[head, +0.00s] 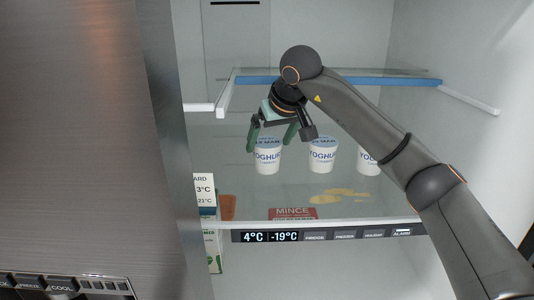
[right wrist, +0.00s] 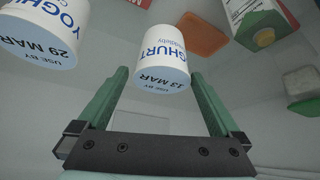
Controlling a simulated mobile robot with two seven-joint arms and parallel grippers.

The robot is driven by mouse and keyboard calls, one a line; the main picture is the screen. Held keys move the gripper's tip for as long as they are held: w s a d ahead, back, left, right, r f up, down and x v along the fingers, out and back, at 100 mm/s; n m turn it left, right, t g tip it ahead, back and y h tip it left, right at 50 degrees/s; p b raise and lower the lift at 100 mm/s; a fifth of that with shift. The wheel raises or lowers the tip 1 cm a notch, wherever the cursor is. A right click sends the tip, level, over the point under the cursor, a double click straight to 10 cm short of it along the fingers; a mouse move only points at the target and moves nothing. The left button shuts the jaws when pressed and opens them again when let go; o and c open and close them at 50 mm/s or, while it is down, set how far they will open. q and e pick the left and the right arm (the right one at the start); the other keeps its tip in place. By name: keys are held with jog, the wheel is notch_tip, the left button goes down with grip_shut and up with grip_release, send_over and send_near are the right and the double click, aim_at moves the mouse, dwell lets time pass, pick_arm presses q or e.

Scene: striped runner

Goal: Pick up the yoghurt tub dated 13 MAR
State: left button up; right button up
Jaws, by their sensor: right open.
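The white yoghurt tub dated 13 MAR (right wrist: 162,58) stands straight ahead of my right gripper in the right wrist view, its date readable upside down. In the head view it is the leftmost tub (head: 267,157) on the fridge shelf. My right gripper (head: 271,137) is open, its green fingers at the top of this tub, one toward each side. In the right wrist view the tub shows between and beyond the fingertips; I cannot tell whether they touch it. A tub dated 29 MAR (right wrist: 42,40) is to its left there. My left gripper is not in view.
The middle tub (head: 322,155) and a right tub (head: 367,160), partly hidden by my arm, stand in the same row. A red MINCE pack (head: 293,213) and a yellowish spill (head: 338,195) are in front. A blue-edged shelf (head: 350,81) is above; the fridge door (head: 80,140) is left.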

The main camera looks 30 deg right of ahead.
aim_at(267, 142)
jog(key=p+x, duration=0.1)
jog(key=x, duration=0.3)
jog(key=shift+w+a+f, duration=0.1)
jog(key=shift+w+f, duration=0.15)
jog(key=shift+w, duration=0.1)
jog(key=c, duration=1.2)
jog(key=shift+c, duration=0.3)
jog(key=shift+r, duration=0.2)
